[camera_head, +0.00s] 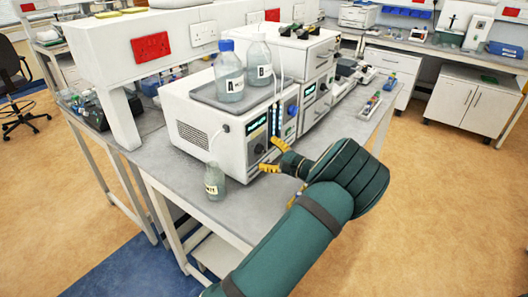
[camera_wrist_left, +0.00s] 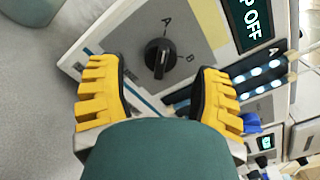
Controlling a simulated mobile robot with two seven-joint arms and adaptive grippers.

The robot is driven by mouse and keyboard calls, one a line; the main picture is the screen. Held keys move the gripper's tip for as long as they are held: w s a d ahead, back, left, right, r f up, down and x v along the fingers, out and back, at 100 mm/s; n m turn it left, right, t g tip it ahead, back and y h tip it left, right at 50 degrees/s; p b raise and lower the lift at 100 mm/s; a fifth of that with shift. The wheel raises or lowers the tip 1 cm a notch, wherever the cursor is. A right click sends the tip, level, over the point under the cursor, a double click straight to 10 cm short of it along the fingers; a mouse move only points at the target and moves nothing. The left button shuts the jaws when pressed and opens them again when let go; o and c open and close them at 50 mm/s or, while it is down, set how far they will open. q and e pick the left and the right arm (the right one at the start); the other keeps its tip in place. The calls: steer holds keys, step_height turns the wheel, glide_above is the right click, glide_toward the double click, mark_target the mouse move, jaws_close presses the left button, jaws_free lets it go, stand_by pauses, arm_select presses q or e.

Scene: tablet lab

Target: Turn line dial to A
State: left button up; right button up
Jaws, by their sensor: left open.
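The line dial (camera_wrist_left: 160,57) is a black knob with a raised bar on a grey panel, with printed letters A and B beside it. The bar looks roughly in line with the A side in the left wrist view, but I cannot tell exactly where it points. The dial also shows small on the front of the white instrument (camera_head: 259,149) in the head view. My left gripper (camera_wrist_left: 160,69) is open, its yellow fingers on either side of the dial in the picture, with nothing held. It also shows in front of the instrument in the head view (camera_head: 273,156). My right gripper is not in view.
Two bottles labelled A (camera_head: 260,62) and B (camera_head: 229,75) stand in a grey tray on top of the instrument. A small labelled bottle (camera_head: 215,181) stands on the bench near its front. A display (camera_wrist_left: 252,22) ending in "P OFF" is beside the dial.

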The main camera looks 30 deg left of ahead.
arm_select(q)
steer(key=d, duration=1)
steer(key=shift+s, duration=0.4)
steer(key=shift+r, duration=0.1)
